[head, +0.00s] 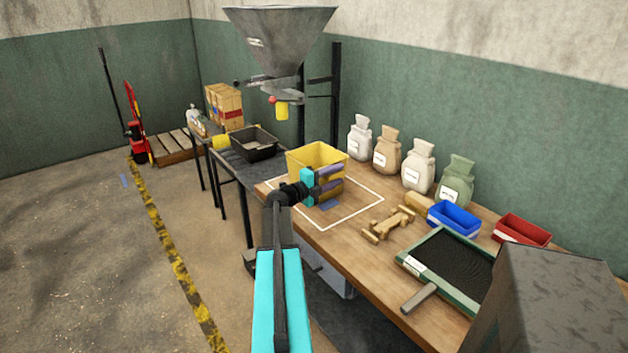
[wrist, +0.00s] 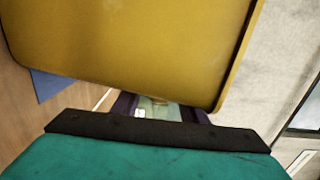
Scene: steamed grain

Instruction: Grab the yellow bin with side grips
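The yellow bin (head: 310,155) is an open-topped box at the back of the white outlined square on the wooden table. Its yellow face (wrist: 135,45) fills the upper part of the wrist view. My gripper (head: 330,180) is at the bin's near side, its two purple fingers apart, one above the other in the head view, and overlapping the bin's face. In the wrist view the fingers (wrist: 158,108) show as two short dark stubs with a gap between them, and the bin's edge hides their tips. I cannot tell whether they touch the bin, and its side grips are not clear.
A black tray (head: 272,154) stands left of the bin, under a grey hopper (head: 280,45). Several sacks (head: 418,165) line the wall behind. A wooden roller-like tool (head: 388,225), a blue bin (head: 454,217), a red bin (head: 521,231) and a framed sieve (head: 415,265) lie to the right.

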